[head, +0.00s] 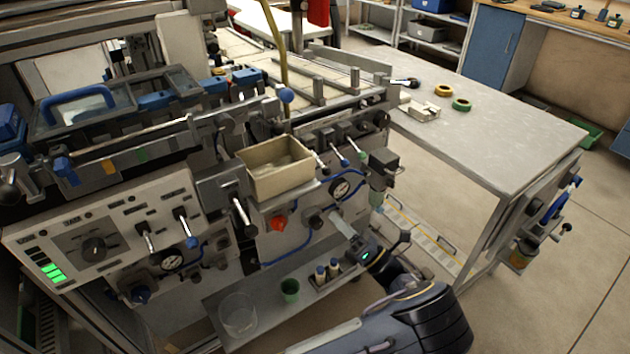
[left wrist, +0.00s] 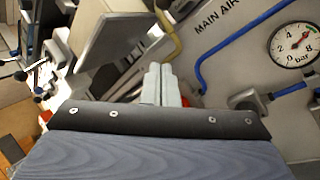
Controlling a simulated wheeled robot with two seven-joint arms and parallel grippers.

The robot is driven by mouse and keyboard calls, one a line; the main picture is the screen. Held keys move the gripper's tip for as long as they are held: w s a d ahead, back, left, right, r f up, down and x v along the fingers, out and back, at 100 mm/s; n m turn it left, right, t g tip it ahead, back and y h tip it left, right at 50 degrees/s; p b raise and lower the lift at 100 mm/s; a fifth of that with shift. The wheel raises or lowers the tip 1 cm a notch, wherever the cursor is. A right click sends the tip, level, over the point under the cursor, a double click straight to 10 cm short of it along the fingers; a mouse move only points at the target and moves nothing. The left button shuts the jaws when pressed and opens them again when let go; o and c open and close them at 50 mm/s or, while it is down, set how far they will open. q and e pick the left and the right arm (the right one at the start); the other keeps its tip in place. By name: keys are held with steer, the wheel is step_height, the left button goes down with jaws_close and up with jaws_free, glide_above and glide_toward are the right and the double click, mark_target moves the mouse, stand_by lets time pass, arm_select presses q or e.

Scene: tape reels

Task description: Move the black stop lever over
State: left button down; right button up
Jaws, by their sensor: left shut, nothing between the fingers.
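A black-handled lever (head: 243,215) with a pale end hangs from a grey box on the machine's front, left of the beige bin; I cannot tell for sure that it is the stop lever. My left gripper (head: 337,217) is in front of the machine's lower panel, below the pressure gauge and to the right of that lever, apart from it. In the left wrist view its fingers (left wrist: 161,84) are closed together with nothing between them. My right gripper is not in view.
A beige bin (head: 275,168) sticks out from the machine, with a red knob (head: 279,223) below. The "MAIN AIR" gauge (left wrist: 293,43) and blue hose (left wrist: 240,45) are near the fingers. A table (head: 500,150) stands right.

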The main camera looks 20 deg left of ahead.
mark_target(321, 164)
arm_select(q)
steer(key=w+a+r, duration=0.4)
steer(key=a+r, duration=0.1)
steer(key=r, duration=0.1)
steer(key=shift+w+a, duration=0.15)
steer(key=shift+w, duration=0.25)
steer(key=shift+r, duration=0.1)
steer(key=shift+p, duration=0.4)
